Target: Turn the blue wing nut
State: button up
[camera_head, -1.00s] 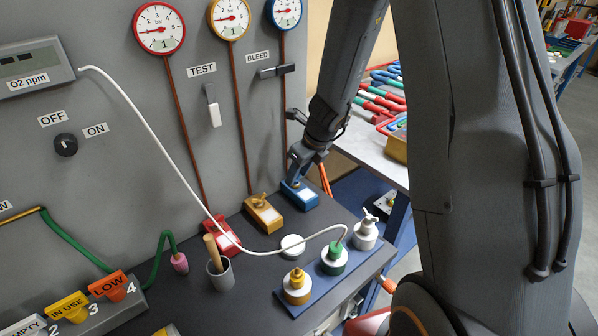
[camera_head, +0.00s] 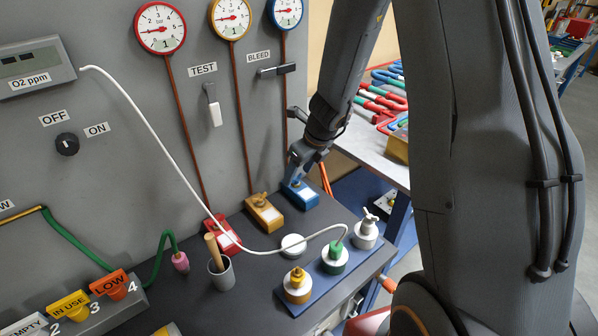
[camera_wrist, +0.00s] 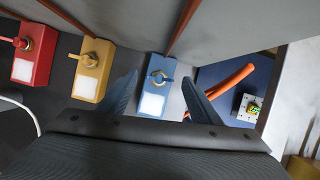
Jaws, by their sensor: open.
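The blue block (camera_head: 301,195) with the blue wing nut on top stands at the right end of a row, against the grey panel. In the wrist view the blue wing nut (camera_wrist: 160,78) sits on the blue block (camera_wrist: 150,104), with a white label in front of it. My gripper (camera_wrist: 160,84) is open, its fingers on the left and right of the blue block, apart from the nut as far as I can tell. In the head view my gripper (camera_head: 297,172) is just above the blue block and partly hides the nut.
A yellow block (camera_head: 264,214) and a red block (camera_head: 222,236) with similar nuts stand to the left. A white hose (camera_head: 150,132) hangs across the panel to the green fitting (camera_head: 335,256). The bench edge and an orange handle (camera_wrist: 232,82) lie to the right.

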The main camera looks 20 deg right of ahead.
jog(key=p+v, duration=0.1)
jog(key=v, duration=0.6)
jog(key=shift+r, duration=0.25)
jog(key=shift+s, duration=0.1)
jog(key=s+a+n+g+h+b, duration=0.1)
jog(key=s+n+g+h+b, duration=0.1)
jog(key=s+n, duration=1.6)
jog(key=shift+s+a+r+n+g+b, duration=0.3)
jog(key=shift+n+b, duration=0.25)
jog(key=shift+n, duration=5.45)
